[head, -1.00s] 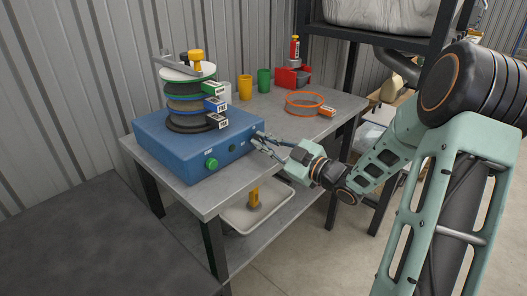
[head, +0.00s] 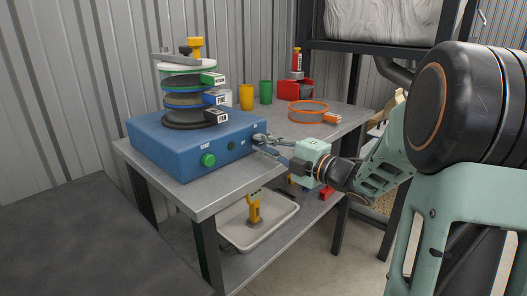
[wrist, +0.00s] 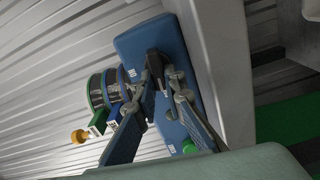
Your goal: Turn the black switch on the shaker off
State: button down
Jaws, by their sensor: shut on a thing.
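The shaker is a blue box (head: 165,150) on the grey bench, with a stack of round sieves (head: 188,98) on top. It also shows in the wrist view (wrist: 140,38). The black switch (wrist: 154,62) shows in the wrist view as a dark block on the box, between my fingertips. Which way the switch is set cannot be told.
A green knob (head: 208,160) is on the box's front face, left of my gripper. Yellow (head: 246,97) and green (head: 265,92) cups, a red bin (head: 295,90) and an orange ring (head: 304,107) stand behind. A white tray (head: 282,238) is on the lower shelf.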

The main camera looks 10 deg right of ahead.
jog(key=shift+f+n, duration=0.1)
jog(key=shift+n, duration=0.6)
jog(key=c, duration=2)
grip_release()
jog(key=v, duration=1.2)
